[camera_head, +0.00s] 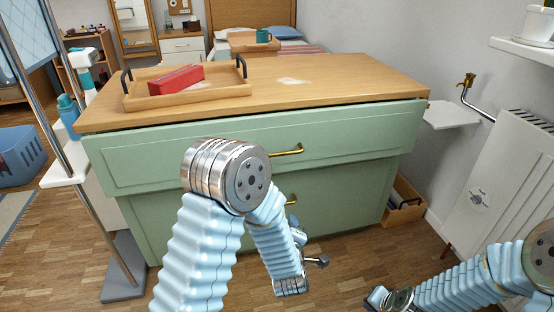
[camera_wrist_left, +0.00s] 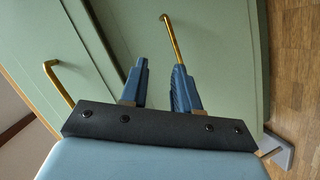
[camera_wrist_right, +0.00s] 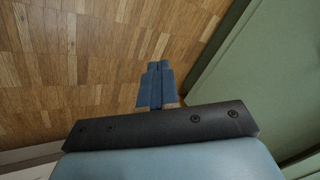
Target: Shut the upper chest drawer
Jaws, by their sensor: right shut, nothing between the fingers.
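The green chest (camera_head: 165,215) has a wooden top. Its upper drawer (camera_head: 355,136) stands slightly forward of the front below, with a dark gap under the top. The upper brass handle (camera_head: 290,151) also shows in the left wrist view (camera_wrist_left: 60,82). The lower brass handle (camera_head: 292,202) shows there too (camera_wrist_left: 171,36), beyond one fingertip. My left gripper (camera_head: 296,229) is open and empty in front of the lower drawer (camera_wrist_left: 215,50), below the upper handle; contact cannot be told. My right gripper (camera_wrist_right: 155,68) is shut and empty over the floor, beside the chest's green side.
A wooden tray (camera_head: 185,98) with a red box (camera_head: 176,79) sits on the chest top. A radiator (camera_head: 495,175) stands at right, and a wooden crate (camera_head: 405,208) is beside the chest. A metal stand (camera_head: 122,292) is at left.

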